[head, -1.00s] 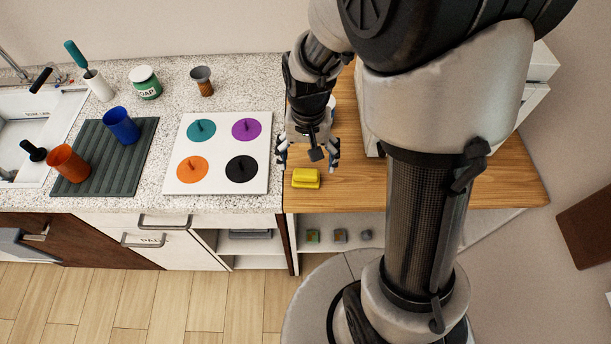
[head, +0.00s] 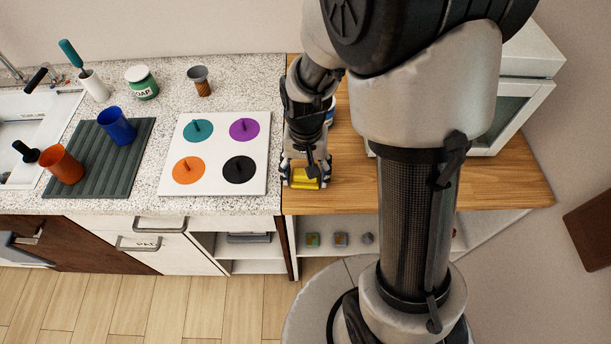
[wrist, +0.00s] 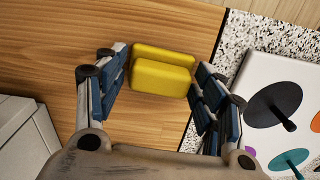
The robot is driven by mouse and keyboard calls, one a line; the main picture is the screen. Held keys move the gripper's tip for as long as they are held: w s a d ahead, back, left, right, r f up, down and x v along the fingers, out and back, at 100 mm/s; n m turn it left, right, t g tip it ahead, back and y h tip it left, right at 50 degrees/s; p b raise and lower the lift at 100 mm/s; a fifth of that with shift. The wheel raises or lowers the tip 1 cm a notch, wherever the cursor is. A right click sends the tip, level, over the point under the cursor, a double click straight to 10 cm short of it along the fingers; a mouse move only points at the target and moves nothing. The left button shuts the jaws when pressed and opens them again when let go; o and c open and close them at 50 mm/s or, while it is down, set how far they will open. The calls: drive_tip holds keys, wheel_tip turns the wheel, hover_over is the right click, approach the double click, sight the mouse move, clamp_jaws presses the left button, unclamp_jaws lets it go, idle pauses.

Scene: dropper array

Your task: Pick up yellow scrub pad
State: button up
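The yellow scrub pad (head: 304,178) lies on the wooden counter near its front edge, partly hidden by my gripper in the head view. In the wrist view the scrub pad (wrist: 162,75) shows as two yellow layers just ahead of and between the fingertips. My gripper (head: 306,178) is lowered over it. In the wrist view my gripper (wrist: 160,85) has its two blue-padded fingers spread, one on each side of the pad. A small gap shows by the right finger; the left finger is very near the pad's edge, and contact there is unclear.
A white board (head: 214,153) with four coloured discs lies on the speckled counter to the left. A white appliance (head: 520,85) stands on the wooden counter at the right. A drying mat (head: 100,175) with two cups is farther left. Bare wood (head: 345,190) lies right of the pad.

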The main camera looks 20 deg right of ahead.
drive_tip(key=shift+s, duration=0.15)
drive_tip(key=c, duration=0.7)
drive_tip(key=shift+f, duration=0.1)
wheel_tip(320, 180, up, 20)
drive_tip(key=p, duration=0.7)
